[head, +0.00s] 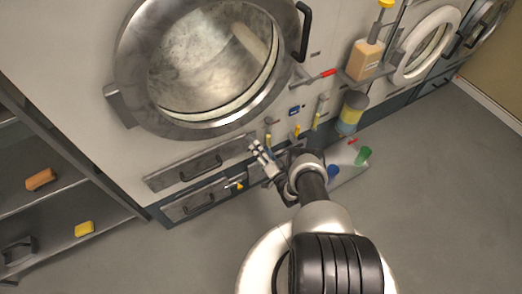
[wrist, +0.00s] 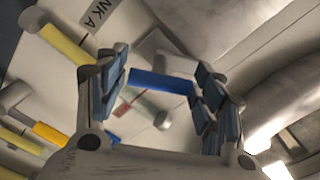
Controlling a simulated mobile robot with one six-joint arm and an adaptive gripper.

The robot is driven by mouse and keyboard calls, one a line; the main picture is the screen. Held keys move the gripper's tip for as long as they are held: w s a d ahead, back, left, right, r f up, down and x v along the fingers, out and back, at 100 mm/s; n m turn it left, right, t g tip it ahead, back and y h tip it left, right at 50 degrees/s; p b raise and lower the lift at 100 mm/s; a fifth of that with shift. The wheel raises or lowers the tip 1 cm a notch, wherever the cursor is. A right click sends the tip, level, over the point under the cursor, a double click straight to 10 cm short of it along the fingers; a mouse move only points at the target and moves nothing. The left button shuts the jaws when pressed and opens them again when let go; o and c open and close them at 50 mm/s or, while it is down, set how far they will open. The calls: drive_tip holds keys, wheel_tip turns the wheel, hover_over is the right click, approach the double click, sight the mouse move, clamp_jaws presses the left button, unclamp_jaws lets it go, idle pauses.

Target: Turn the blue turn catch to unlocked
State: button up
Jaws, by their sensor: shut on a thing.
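The blue turn catch (wrist: 162,82) shows in the wrist view as a blue bar lying across the gap between my fingertips. My gripper (wrist: 160,92) is shut on it, with one finger at each end of the bar. A thin reddish mark (wrist: 132,104) is on the pale panel just below the bar. In the head view my gripper (head: 261,155) is at the machine front, below the large round door.
The large round door (head: 268,95) and drawers (head: 200,165) are close by. Yellow-handled levers (head: 317,115) and a red handle (head: 328,72) stick out to the right. A soap bottle (head: 366,58) stands higher up. Blue (head: 333,171) and green (head: 363,155) cups are low right. Open floor lies in front.

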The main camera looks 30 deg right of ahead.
drive_tip(key=m, duration=0.6)
drive_tip(key=shift+w, duration=0.1)
drive_tip(key=shift+m, duration=0.4)
drive_tip(key=o, duration=1.1)
drive_tip(key=s, duration=1.2)
drive_tip(key=shift+d, duration=0.2)
drive_tip(key=shift+s, duration=0.1)
